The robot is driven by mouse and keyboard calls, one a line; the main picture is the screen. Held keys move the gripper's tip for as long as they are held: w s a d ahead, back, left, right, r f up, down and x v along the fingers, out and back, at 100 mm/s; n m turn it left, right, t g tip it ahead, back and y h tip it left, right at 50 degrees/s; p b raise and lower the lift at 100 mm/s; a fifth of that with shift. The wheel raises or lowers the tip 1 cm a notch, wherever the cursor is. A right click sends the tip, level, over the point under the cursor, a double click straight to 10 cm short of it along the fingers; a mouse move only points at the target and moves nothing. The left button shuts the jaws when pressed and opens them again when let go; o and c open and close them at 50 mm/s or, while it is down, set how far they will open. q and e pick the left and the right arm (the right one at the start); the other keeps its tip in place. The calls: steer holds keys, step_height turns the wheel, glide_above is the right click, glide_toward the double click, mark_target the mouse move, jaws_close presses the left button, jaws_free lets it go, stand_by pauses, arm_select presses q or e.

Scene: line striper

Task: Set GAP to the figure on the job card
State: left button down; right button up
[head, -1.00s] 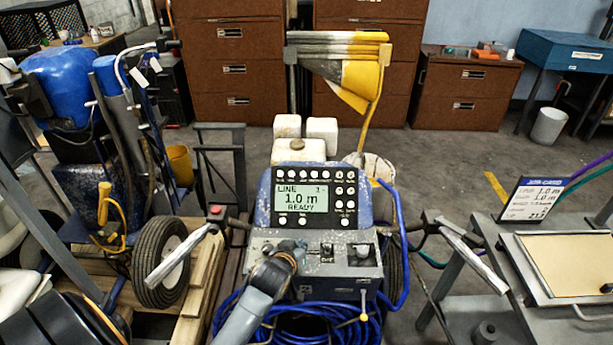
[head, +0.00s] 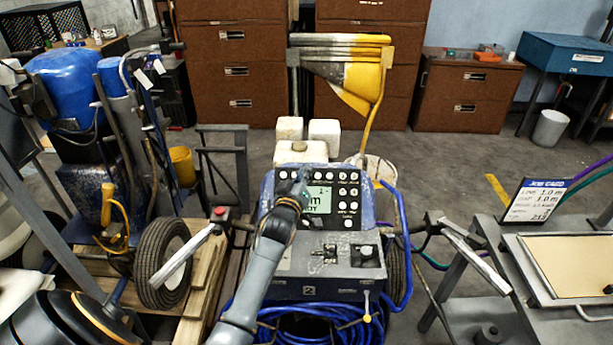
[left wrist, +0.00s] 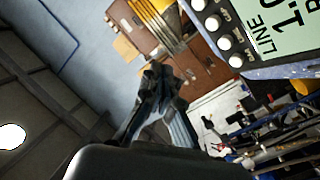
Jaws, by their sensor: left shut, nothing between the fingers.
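The line striper's control panel (head: 345,210) stands in the middle of the head view, with rows of round white buttons around its screen (head: 321,199). My left gripper (head: 293,186) is shut and empty, in front of the left part of the screen and close to the top button row; contact cannot be told. The left wrist view shows its closed fingers (left wrist: 158,82), LINE and part of a figure on the screen (left wrist: 285,30), and several buttons. My right gripper is not in view.
Handlebars (head: 188,257) stick out on both sides of the striper. A blue hose (head: 300,325) is coiled at its front. A wheeled blue machine (head: 62,85) stands at left.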

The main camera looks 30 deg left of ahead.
arm_select(q)
steer(key=w+f+b, duration=0.1)
steer(key=b, duration=0.1)
steer(key=w+a+f+b, duration=0.1)
steer(key=f+b, duration=0.1)
steer(key=b, duration=0.1)
steer(key=w+a+f+b, duration=0.1)
steer(key=w+f+b, duration=0.1)
steer(key=shift+w+a+f, duration=0.1)
steer(key=shift+a+f, duration=0.15)
steer(key=shift+w+a+f+b, duration=0.4)
steer(key=shift+w+b, duration=0.15)
steer(key=shift+b, duration=0.2)
stand_by(0.6)
steer(key=shift+w+a+f, duration=0.1)
steer(key=shift+w+f, duration=0.15)
